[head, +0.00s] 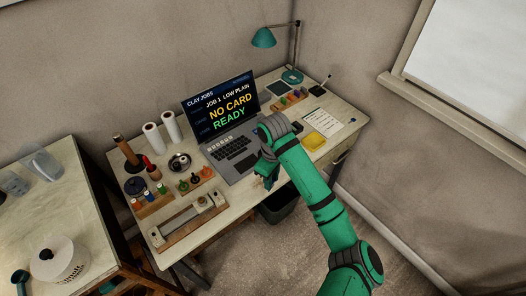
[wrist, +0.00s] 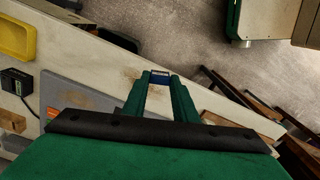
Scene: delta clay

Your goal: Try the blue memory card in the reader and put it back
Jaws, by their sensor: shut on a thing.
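My gripper (wrist: 160,82) is shut on a small blue piece, which looks like the blue memory card (wrist: 160,75), held between the fingertips. In the head view my gripper (head: 268,182) is by the table's front edge, right of the laptop's front corner; the card is too small to make out there. The laptop (head: 228,147) stands open and its screen (head: 222,107) reads "JOB 1 LOW PLAIN", "NO CARD", "READY". A small black box (wrist: 17,82), possibly the reader, lies on the table left of my gripper in the wrist view.
A yellow tray (head: 313,140) and a paper sheet (head: 340,113) lie right of the laptop. Wooden racks, rolls (head: 171,127) and a long wooden tool (head: 187,222) fill the left side. A teal lamp (head: 264,38) stands at the back. A dark bin (head: 277,211) is below the front edge.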

